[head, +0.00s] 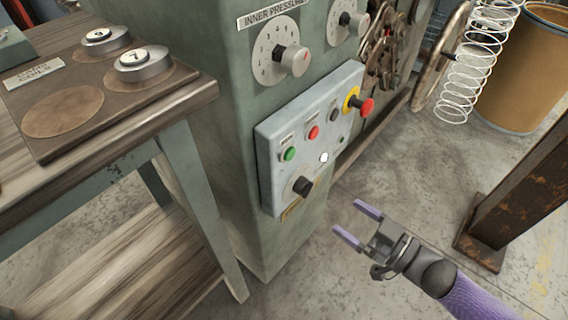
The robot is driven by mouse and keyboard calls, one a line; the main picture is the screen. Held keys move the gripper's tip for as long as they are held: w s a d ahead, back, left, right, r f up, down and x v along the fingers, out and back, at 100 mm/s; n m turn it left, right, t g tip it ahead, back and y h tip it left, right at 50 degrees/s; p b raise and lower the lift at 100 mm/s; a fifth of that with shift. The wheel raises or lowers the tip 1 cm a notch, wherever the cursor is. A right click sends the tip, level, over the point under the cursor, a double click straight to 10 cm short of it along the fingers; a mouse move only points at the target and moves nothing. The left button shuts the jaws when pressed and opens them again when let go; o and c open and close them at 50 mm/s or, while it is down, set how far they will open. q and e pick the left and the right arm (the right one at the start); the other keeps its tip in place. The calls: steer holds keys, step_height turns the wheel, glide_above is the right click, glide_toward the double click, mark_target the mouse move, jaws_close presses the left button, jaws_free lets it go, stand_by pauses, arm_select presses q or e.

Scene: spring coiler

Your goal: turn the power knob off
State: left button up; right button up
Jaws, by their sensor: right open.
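The power knob seems to be the black knob (303,186) low on the grey control box (268,165), above a small yellow label. The label's text is too small to read. The box is fixed to the front of the green machine (220,130). My right gripper (352,222) is open and empty, to the right of and a little below the knob in the picture, apart from the box. Its two purple fingers point left. My left gripper is not in view.
The box also has a green button (289,154), a red button (314,132) and a red emergency stop (365,107). A table (190,98) with numbered coils stands at left. A rusty post (520,195) stands at right. Floor between is clear.

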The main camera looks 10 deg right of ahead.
mark_target(310, 190)
steer(key=b+x, duration=0.4)
steer(key=x, duration=0.5)
steer(key=shift+a, duration=0.15)
steer(key=shift+w+a+r, duration=0.15)
steer(key=shift+w+a, duration=0.25)
steer(key=shift+w, duration=0.15)
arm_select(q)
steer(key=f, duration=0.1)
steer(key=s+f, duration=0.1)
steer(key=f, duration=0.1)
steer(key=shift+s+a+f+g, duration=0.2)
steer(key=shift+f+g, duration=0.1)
arm_select(e)
steer(key=c, duration=1)
jaws_close()
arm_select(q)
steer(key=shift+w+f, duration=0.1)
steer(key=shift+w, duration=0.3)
